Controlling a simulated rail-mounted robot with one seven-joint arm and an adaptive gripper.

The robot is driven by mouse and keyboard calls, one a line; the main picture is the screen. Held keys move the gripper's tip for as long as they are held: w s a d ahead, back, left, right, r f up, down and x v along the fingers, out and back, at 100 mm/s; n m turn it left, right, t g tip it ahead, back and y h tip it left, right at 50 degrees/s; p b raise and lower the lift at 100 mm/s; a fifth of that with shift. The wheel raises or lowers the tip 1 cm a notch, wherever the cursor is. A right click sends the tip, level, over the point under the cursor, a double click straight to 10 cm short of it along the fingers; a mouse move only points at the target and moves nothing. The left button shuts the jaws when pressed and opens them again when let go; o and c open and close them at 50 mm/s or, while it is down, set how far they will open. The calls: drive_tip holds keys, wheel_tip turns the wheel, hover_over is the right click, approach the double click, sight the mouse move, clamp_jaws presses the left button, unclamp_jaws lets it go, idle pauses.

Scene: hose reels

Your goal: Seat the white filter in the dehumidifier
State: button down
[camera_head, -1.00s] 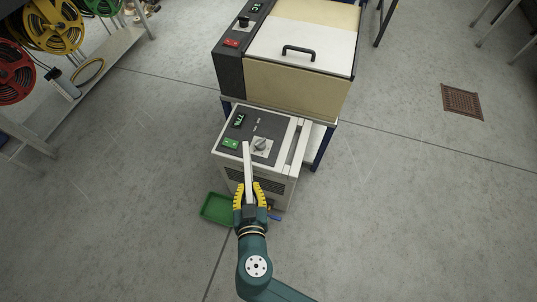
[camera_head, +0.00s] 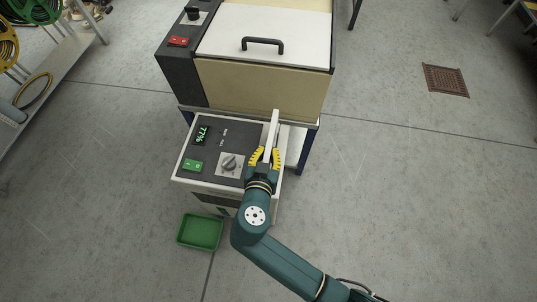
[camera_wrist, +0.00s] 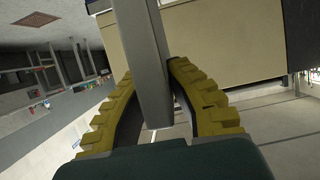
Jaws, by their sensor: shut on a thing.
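The white filter (camera_head: 273,128), a thin flat slab seen nearly edge-on, is gripped between the yellow fingers of my gripper (camera_head: 265,157). In the wrist view the filter (camera_wrist: 148,60) looks grey and passes between the two ridged fingers, extending away from the gripper. The dehumidifier (camera_head: 208,172) is a pale box with a dark top panel, a display reading 77%, a green switch and a grey knob. My gripper and the filter are over its right side and cover much of the top there. I cannot tell whether the filter touches the dehumidifier.
A larger beige machine with a white lid (camera_head: 225,42) and black handle stands just behind on a blue-legged stand. A green tray (camera_head: 200,232) lies on the floor in front. Hose reels on a rack (camera_head: 45,75) are at far left. The floor to the right is open.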

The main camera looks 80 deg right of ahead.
wheel_tip(320, 180, down, 4)
drive_tip(key=shift+r+b, duration=0.25)
drive_tip(key=shift+b, duration=0.3)
drive_tip(key=shift+f, duration=0.2)
drive_tip(key=c, duration=1.2)
unclamp_jaws()
drive_tip(key=shift+r, duration=0.1)
